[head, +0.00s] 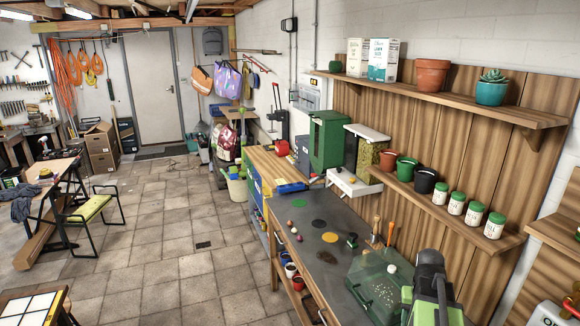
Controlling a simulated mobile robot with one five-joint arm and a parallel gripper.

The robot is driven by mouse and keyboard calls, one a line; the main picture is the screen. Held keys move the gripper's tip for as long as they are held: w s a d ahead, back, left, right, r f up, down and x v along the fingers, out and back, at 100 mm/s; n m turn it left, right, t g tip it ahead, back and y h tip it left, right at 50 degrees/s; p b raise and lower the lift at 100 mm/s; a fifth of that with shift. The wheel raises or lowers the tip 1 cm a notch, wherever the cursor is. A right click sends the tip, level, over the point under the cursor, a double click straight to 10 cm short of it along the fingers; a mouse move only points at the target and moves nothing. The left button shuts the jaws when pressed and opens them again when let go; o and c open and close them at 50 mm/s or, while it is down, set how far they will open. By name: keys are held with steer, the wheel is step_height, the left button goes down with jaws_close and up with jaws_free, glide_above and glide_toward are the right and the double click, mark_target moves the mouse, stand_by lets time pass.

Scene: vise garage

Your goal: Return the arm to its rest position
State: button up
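A dark grey and green mechanical shape (436,290), which looks like part of my arm, stands at the bottom right of the head view. It rises from the bottom edge in front of the workbench. I cannot make out gripper fingers or anything held. A clear green-tinted box (378,288) sits on the bench just left of this shape. I cannot tell whether the two touch.
The dark bench top (300,207) carries black and yellow discs and small round items. A green cabinet (326,140) stands farther back. A shelf (440,200) with pots and jars runs along the right wall. The tiled floor (170,240) at left centre is clear.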

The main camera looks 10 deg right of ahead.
steer(key=w+a+f+n+b, duration=0.1)
steer(key=a+f+b, duration=0.2)
steer(key=a, duration=0.6)
steer(key=w+a+f+n+b, duration=0.1)
steer(key=a+f+n+b, duration=0.1)
steer(key=a, duration=0.7)
steer(key=w+a+f+n+b, duration=0.1)
steer(key=a+f+b, duration=0.2)
steer(key=a, duration=0.7)
steer(key=shift+f+n+y+b, duration=0.3)
steer(key=shift+f+n, duration=0.1)
steer(key=shift+f, duration=0.5)
